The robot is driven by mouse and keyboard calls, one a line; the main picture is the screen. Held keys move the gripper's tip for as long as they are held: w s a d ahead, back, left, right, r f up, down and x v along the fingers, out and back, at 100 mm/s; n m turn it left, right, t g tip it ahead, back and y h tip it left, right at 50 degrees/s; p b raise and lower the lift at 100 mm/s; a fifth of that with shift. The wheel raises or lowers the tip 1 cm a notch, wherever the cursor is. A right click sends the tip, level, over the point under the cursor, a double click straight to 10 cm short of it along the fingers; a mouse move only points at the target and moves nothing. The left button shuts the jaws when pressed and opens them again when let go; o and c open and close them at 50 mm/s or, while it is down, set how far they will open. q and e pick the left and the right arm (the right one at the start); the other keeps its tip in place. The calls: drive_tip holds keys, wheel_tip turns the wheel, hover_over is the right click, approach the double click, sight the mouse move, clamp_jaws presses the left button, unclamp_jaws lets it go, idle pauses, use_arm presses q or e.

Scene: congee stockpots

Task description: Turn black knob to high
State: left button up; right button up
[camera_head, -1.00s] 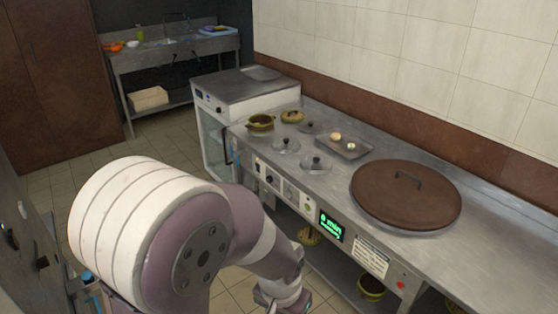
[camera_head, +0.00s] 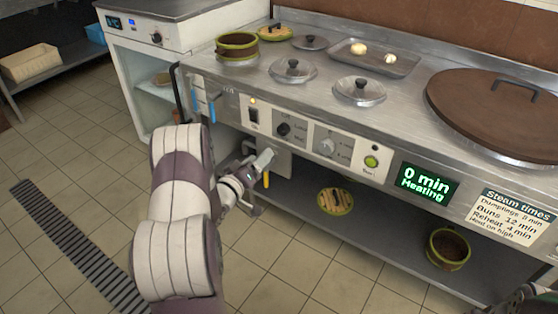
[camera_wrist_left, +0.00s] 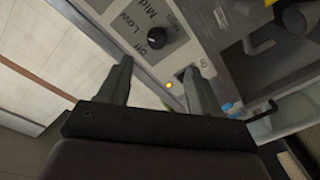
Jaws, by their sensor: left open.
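The black knob (camera_head: 283,130) is on the front panel of the steel counter, right of a dark switch. The left wrist view shows the knob (camera_wrist_left: 155,39) up close, with Off, Low and Mid readable around it; its exact setting is too small to tell. My left gripper (camera_head: 264,165) is in front of the panel, below and left of the knob. Its open, empty fingers (camera_wrist_left: 157,80) show in the wrist view, with the knob beyond their tips and apart from them.
A grey knob (camera_head: 325,147) and a green-lit button (camera_head: 371,161) are right of the black knob. The dark switch (camera_head: 253,116) has an orange light above it. A display (camera_head: 426,184) reads "0 min Heating". Lids and a large brown cover (camera_head: 490,105) sit on the counter.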

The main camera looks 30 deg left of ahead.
sight(282, 133)
use_arm(q)
drive_tip(key=w+b, duration=0.4)
drive_tip(key=w, duration=0.7)
drive_tip(key=shift+w, duration=0.25)
drive_tip(key=shift+w+d+r, duration=0.1)
drive_tip(key=shift+w+r, duration=0.05)
drive_tip(key=shift+w, duration=0.3)
drive_tip(key=c, duration=1)
